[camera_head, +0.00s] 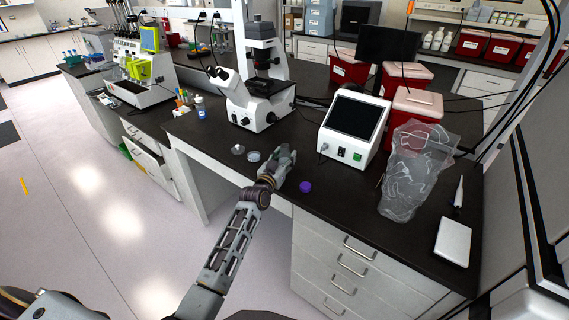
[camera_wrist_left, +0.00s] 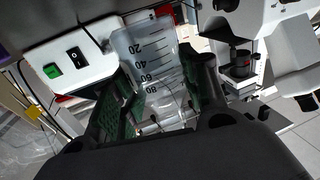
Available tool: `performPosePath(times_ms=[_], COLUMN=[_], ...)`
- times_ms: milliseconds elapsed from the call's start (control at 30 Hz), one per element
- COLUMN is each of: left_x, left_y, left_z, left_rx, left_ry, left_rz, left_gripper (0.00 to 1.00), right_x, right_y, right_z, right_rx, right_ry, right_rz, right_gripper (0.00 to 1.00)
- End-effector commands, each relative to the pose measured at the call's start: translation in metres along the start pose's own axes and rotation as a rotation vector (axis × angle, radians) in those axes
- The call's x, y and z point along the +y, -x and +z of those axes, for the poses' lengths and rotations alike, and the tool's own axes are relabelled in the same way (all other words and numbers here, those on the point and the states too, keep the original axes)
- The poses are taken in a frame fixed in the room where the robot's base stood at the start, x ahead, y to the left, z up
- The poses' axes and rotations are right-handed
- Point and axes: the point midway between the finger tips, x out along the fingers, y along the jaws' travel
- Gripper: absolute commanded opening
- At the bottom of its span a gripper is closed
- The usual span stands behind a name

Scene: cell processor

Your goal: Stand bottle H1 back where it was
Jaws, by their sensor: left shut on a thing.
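My left gripper (camera_head: 283,160) is over the dark bench, near its front edge, left of the white screen device. In the left wrist view, the gripper (camera_wrist_left: 160,92) is shut on a clear bottle (camera_wrist_left: 150,62) with black graduation marks, one finger on each side. The bottle appears open and empty, and no H1 label can be read. In the head view, the gripper mostly hides the bottle, so I cannot tell whether it touches the bench. A purple cap (camera_head: 306,187) lies on the bench right of the gripper. My right gripper is not in view.
A white microscope (camera_head: 250,100) stands behind and left, with small round dishes (camera_head: 253,156) before it. A white screen device (camera_head: 354,128) stands right. Beyond it are a clear crumpled bag (camera_head: 410,170) and red bins (camera_head: 406,78). The bench front edge is close.

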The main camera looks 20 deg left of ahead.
Motion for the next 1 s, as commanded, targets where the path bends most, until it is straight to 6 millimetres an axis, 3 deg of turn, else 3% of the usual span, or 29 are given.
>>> performPosePath(times_ms=[200,700,733,900,1000], left_x=[0.000,0.000,0.000,0.000,0.000], left_y=[0.000,0.000,0.000,0.000,0.000], left_z=[0.022,0.028,0.029,0.028,0.028], left_rx=[-0.002,0.000,-0.001,-0.001,-0.001], left_ry=[0.000,0.000,0.000,0.000,0.000], left_rz=[0.000,0.000,0.000,0.000,0.000], left_gripper=[0.01,0.01,0.45,0.66,0.66], right_x=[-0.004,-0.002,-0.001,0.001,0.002], right_y=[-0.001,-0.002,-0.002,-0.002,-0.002], right_z=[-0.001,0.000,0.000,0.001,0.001], right_rx=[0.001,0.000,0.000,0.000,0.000], right_ry=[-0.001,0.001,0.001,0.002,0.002], right_rz=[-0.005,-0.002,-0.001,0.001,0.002], right_gripper=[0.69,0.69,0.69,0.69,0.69])
